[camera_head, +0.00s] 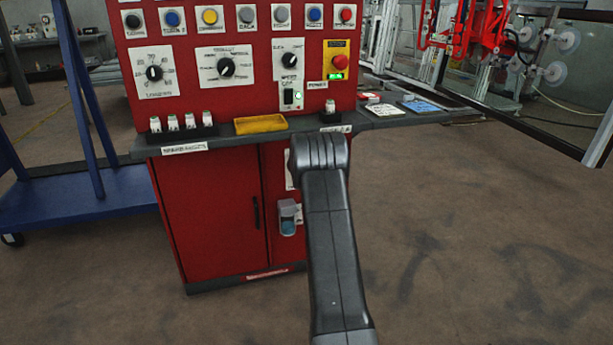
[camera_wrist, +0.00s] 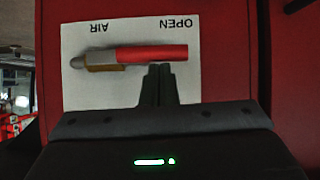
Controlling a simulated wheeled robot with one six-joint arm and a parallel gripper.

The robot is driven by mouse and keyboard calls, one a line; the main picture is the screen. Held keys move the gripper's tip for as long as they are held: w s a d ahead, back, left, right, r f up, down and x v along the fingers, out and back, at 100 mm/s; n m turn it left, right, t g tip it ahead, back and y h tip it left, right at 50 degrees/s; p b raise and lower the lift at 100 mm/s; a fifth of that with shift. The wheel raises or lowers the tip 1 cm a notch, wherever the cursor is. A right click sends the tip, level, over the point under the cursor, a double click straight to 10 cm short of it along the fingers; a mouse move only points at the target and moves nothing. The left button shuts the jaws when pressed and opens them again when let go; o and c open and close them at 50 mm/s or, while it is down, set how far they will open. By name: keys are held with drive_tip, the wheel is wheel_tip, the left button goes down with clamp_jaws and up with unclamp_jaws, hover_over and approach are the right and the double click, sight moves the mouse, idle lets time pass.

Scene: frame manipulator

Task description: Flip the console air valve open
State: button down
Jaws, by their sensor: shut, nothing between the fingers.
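The air valve has a red lever (camera_wrist: 150,53) with a grey end at the left and a brass-coloured body (camera_wrist: 103,68) partly under it. It sits on a white plate (camera_wrist: 85,38) marked AIR and OPEN, upside down in the wrist view. The lever lies nearly level, its red end towards the OPEN side. My gripper (camera_wrist: 160,70) is shut and empty, its fingertips at the lever's lower edge in this view. I cannot tell whether they touch it. In the head view my arm covers the valve and the gripper.
The red console (camera_head: 212,215) carries knobs and buttons above a grey shelf (camera_head: 225,140). A yellow tray (camera_head: 260,124) and small white-topped items (camera_head: 173,122) stand on the shelf. A grey-blue box (camera_head: 288,217) is on the console front beside my arm. Floor (camera_head: 460,240) to the right is clear.

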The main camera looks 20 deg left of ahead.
drive_tip(key=shift+f, duration=0.2)
drive_tip(key=w+r+p+v, duration=0.1)
drive_tip(key=r+v, duration=0.1)
drive_tip(key=v, duration=1.1)
drive_tip(key=shift+w+a+r+p, duration=0.25)
drive_tip(key=shift+a+p, duration=0.1)
drive_tip(key=shift+p, duration=0.05)
